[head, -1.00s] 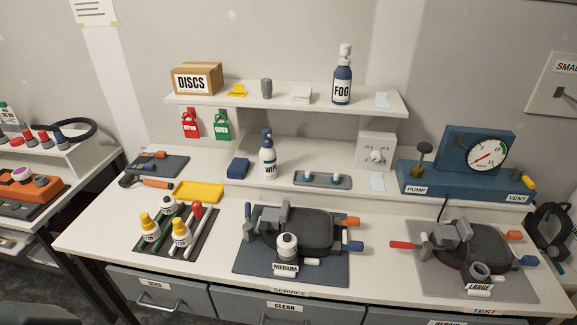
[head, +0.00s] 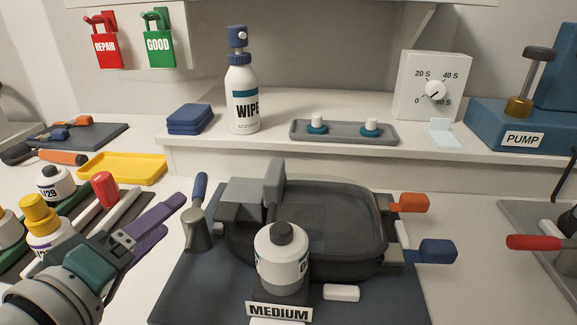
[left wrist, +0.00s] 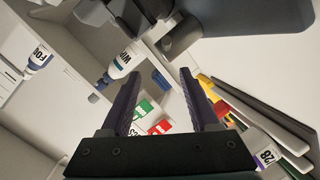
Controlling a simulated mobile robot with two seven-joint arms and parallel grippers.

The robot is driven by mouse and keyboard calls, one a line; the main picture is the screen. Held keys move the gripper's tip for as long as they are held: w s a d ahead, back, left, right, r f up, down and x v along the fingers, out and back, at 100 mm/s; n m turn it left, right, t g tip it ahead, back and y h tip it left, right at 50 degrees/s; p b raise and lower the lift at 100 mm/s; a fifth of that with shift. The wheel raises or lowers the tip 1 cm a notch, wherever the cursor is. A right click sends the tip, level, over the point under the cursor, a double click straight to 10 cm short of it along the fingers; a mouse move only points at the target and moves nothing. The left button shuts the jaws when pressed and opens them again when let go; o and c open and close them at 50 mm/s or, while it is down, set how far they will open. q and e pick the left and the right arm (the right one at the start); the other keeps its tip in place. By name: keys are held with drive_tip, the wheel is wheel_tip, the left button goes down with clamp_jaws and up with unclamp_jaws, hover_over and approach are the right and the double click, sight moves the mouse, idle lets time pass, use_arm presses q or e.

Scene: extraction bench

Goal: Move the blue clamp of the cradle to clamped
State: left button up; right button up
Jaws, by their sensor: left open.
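A separate blue-handled lever (head: 198,195) stands at the cradle's left. My left gripper (head: 172,213), with purple fingers, is open and empty, left of that lever and well apart from the blue clamp. In the left wrist view its open fingers (left wrist: 160,75) show nothing between them; the blue clamp cannot be made out there. My right gripper is not in view.
A white bottle (head: 282,258) stands at the cradle's front, near a MEDIUM label. A red handle (head: 533,242) is at the right edge. Bare bench shows right of the blue clamp.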

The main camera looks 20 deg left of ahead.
sight(191, 198)
use_arm(q)
drive_tip(key=shift+w+a+f+n+y, duration=0.3)
drive_tip(key=shift+w+a+f, duration=0.25)
drive_tip(key=shift+f, duration=0.1)
drive_tip(key=b+x, duration=0.1)
drive_tip(key=x, duration=0.8)
drive_tip(key=shift+w, duration=0.1)
clamp_jaws()
idle(0.8)
